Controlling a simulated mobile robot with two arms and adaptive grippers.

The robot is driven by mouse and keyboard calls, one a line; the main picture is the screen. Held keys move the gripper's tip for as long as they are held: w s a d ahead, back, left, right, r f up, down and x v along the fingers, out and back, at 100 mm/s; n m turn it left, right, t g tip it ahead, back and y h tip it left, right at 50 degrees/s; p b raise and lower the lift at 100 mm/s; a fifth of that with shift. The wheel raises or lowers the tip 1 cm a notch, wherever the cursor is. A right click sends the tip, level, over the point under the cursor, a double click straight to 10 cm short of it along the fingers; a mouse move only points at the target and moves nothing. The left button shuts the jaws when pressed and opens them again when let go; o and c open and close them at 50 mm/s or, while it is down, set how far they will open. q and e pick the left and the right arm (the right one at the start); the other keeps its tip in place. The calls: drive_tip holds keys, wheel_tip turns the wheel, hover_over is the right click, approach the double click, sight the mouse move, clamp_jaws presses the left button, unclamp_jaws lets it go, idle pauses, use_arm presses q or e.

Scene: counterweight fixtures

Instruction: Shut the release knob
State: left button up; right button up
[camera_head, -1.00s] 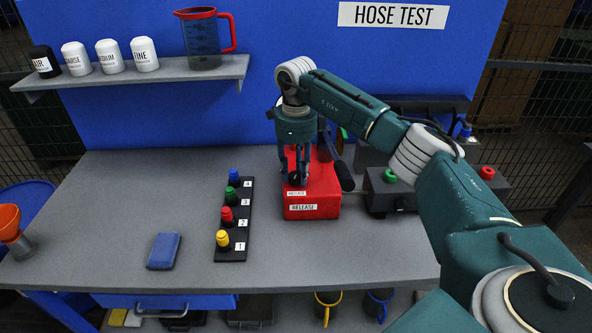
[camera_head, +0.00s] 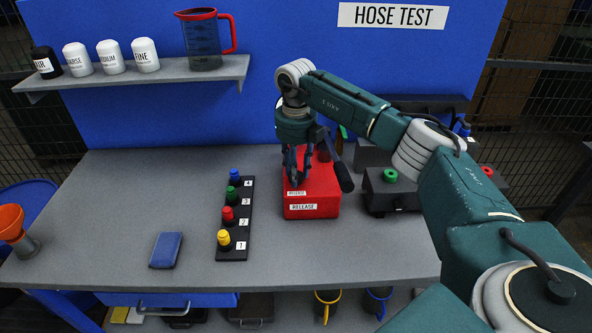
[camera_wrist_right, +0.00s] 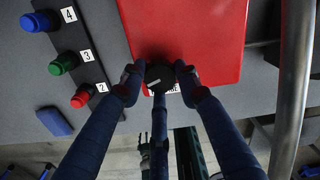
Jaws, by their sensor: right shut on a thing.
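The red release box (camera_head: 325,185) stands on the bench, labelled RELEASE on its front; it also shows in the right wrist view (camera_wrist_right: 215,35). The release knob (camera_wrist_right: 159,76) is a dark round knob with a white pointer line slanting across its face. My right gripper (camera_wrist_right: 159,82) has its fingertips on both sides of the knob and is shut on it. In the head view my right gripper (camera_head: 297,182) points down at the box's front left, and its fingers hide the knob. My left gripper is out of view.
A black strip with coloured numbered plugs (camera_head: 235,205) lies left of the box. A blue pad (camera_head: 166,250) lies at the front left.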

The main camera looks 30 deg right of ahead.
drive_tip(key=shift+w+r+m, duration=0.1)
drive_tip(key=shift+m, duration=1.9)
drive_tip(key=o, duration=1.1)
drive_tip(key=shift+o, duration=0.2)
wheel_tip(320, 180, up, 12)
